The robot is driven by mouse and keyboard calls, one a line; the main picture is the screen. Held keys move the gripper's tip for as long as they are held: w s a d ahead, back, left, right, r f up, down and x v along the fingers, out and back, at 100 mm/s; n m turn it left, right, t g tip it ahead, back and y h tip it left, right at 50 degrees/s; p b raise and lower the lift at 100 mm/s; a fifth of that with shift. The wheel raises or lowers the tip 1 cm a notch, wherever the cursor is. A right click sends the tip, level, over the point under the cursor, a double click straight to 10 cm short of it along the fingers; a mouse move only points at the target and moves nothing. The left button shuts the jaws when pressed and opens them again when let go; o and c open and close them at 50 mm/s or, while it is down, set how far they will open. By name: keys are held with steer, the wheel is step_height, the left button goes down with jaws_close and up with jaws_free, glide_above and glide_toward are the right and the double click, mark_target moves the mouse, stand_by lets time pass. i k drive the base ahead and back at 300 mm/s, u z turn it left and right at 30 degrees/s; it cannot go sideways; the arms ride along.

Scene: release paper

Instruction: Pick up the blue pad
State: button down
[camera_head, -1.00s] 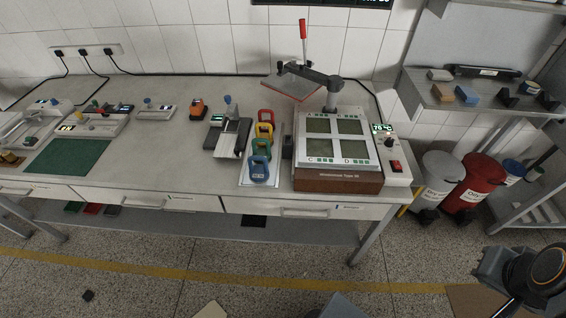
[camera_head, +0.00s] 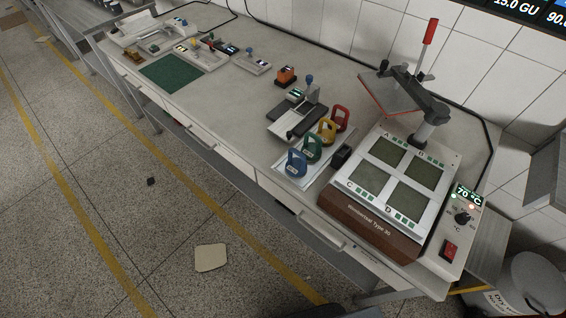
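The blue pad (camera_head: 297,164), with a loop handle on top, stands at the near end of a row of similar pads on a light tray (camera_head: 284,171). The row lies near the front edge of the bench. The green pad (camera_head: 312,149) is right behind it, then the yellow pad (camera_head: 327,131) and the red pad (camera_head: 341,117). My gripper is not in view.
A heated press (camera_head: 370,222) with windows A to D stands right of the pads, its lever raised and display reading 70 °C. A small black block (camera_head: 341,156) sits between them. A grey device (camera_head: 298,120) stands behind.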

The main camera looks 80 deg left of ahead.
mark_target(296, 167)
steer(key=u, duration=2.7)
steer(key=i, duration=0.5)
steer(key=k, duration=0.5)
steer(key=u, duration=1.85)
steer(key=i, duration=2.2)
steer(key=z, duration=3.1)
